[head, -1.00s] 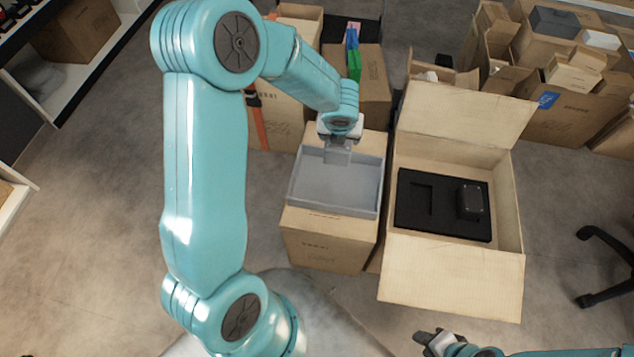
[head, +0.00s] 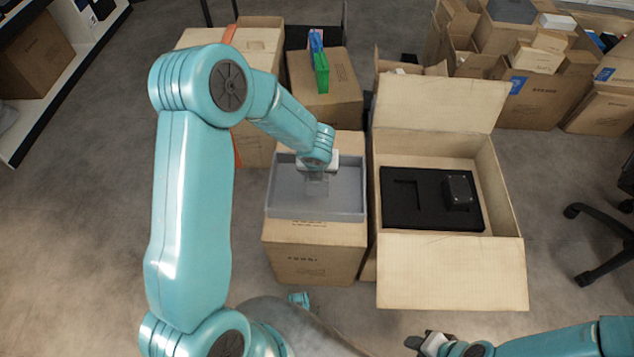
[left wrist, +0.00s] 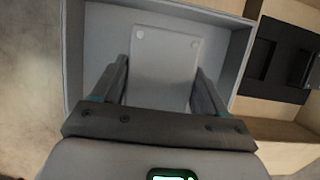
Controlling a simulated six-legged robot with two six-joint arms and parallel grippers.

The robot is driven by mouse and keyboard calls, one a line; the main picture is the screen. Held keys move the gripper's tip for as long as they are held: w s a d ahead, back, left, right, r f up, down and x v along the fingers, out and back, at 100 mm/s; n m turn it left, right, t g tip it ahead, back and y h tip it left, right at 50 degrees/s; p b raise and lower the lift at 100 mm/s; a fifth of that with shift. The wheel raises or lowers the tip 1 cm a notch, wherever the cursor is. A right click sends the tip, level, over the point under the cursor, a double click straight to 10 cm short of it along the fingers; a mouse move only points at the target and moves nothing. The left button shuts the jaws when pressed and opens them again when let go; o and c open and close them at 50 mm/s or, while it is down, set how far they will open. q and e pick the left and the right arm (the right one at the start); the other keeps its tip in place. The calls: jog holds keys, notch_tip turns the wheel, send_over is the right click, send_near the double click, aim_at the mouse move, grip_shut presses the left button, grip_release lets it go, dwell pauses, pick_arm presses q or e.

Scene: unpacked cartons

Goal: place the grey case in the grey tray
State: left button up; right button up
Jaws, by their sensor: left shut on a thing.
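The grey case (left wrist: 165,62) is a flat pale grey slab with two round marks near its far corners. It sits between the two dark fingers of my left gripper (left wrist: 160,85), which is shut on it. In the head view the left gripper (head: 317,178) is over the grey tray (head: 346,196), with the case below it inside the tray's outline. I cannot tell whether the case touches the tray floor. The shallow tray lies on a closed carton. My right gripper (head: 424,341) is low in the head view, away from the tray; its jaw opening is unclear.
An open carton (head: 450,270) stands right of the tray, holding black foam (head: 412,213) with an empty recess and a dark box (head: 460,190). Green and blue items (head: 320,70) stand on a carton behind. A chair (head: 600,235) is at right.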

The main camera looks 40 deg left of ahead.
pick_arm(q)
jog(key=shift+f+b, duration=1.25)
jog(key=shift+f, duration=1.05)
jog(key=o, duration=1.1)
jog(key=shift+s+r, duration=0.1)
